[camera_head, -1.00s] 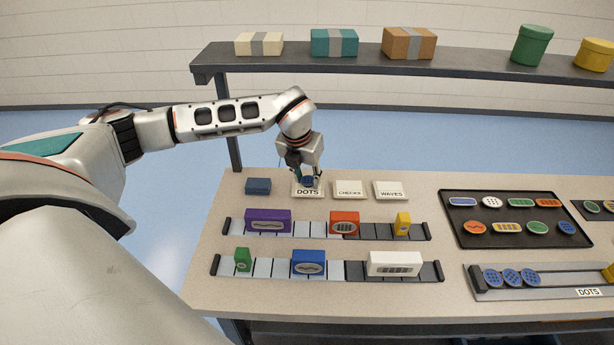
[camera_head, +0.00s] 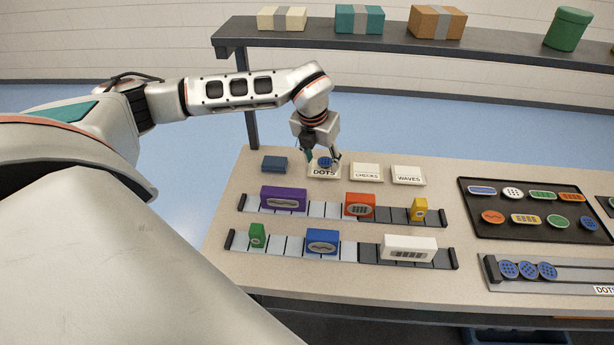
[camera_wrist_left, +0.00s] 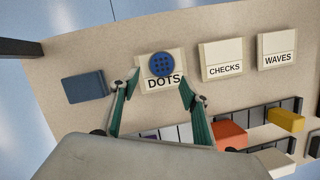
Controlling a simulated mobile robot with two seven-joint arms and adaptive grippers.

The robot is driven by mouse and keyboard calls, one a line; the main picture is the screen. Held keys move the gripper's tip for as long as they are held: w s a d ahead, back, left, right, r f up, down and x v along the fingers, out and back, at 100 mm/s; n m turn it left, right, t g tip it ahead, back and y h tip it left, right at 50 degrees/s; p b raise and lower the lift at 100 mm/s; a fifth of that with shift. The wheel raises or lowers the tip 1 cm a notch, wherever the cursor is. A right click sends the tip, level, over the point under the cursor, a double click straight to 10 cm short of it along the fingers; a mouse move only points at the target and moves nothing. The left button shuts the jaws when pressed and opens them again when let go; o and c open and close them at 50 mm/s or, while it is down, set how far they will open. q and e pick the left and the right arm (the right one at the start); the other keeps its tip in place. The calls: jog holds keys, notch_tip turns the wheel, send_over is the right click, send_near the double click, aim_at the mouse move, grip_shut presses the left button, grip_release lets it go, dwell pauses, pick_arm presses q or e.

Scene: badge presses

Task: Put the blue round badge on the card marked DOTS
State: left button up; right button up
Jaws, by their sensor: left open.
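The blue round badge (camera_wrist_left: 162,65) lies on the card marked DOTS (camera_wrist_left: 147,85), toward its upper part, in the left wrist view. In the head view the badge (camera_head: 325,162) also shows on the DOTS card (camera_head: 324,173), below the gripper. My left gripper (camera_head: 323,160) is open and empty, over the front part of the card. In the left wrist view its two fingers (camera_wrist_left: 157,88) stand apart on either side of the card's front edge. My right gripper is in neither current view.
The CHECKS card (camera_head: 366,173) and WAVES card (camera_head: 408,175) stand to the right, a dark blue block (camera_head: 275,164) to the left. Two racks with coloured blocks, such as a purple one (camera_head: 283,199), lie in front. A black tray (camera_head: 475,222) of badges is at right.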

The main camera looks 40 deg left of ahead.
pick_arm(q)
jog(key=s, duration=0.3)
jog(key=s+d+b, duration=0.1)
jog(key=s, duration=0.6)
jog(key=shift+s+d, duration=0.1)
jog(key=shift+d, duration=0.25)
